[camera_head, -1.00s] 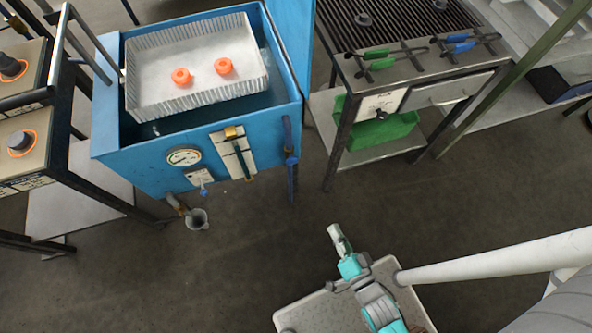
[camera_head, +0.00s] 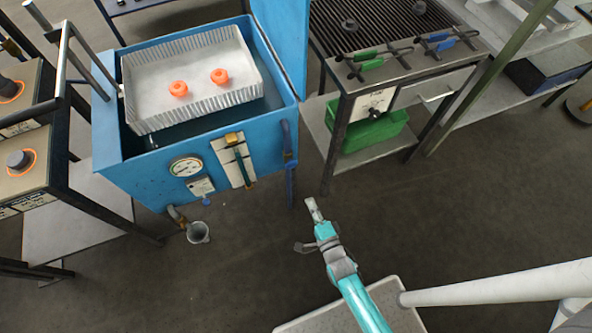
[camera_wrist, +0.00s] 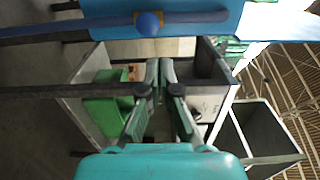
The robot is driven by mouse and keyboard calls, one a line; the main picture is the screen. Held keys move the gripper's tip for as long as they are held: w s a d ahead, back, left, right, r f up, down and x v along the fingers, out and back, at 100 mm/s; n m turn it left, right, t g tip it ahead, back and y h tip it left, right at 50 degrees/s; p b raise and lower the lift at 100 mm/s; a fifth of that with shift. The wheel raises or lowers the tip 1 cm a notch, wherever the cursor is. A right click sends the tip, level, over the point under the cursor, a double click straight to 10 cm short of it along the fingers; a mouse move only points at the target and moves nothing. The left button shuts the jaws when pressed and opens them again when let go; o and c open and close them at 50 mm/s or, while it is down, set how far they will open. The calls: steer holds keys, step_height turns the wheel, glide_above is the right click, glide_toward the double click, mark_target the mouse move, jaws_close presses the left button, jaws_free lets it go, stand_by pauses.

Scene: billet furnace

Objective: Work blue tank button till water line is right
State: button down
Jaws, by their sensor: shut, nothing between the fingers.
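The blue tank (camera_head: 140,184) stands at the upper left, open at the top with dark water inside. On its front are a round dial gauge (camera_head: 186,166), a small white plate (camera_head: 201,186) with a small blue button (camera_head: 206,201) at its lower edge, and a sight glass (camera_head: 238,163) on a pale panel. The water line in the glass is too small to read. My gripper (camera_head: 313,207) is shut and empty, right of the tank front and apart from it. In the wrist view its fingers (camera_wrist: 160,85) point away from the plate.
A ribbed metal basket (camera_head: 195,110) with two orange pieces sits in the tank. A blue pipe (camera_head: 289,160) runs down the tank's right side. A cup (camera_head: 198,232) is under the drain. A grill stand (camera_head: 345,140) with a green bin (camera_head: 372,130) is at right. Floor between is clear.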

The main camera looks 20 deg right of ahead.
mark_target(293, 163)
steer(key=shift+w, duration=0.15)
steer(key=w, duration=1.3)
steer(key=shift+w, duration=0.35)
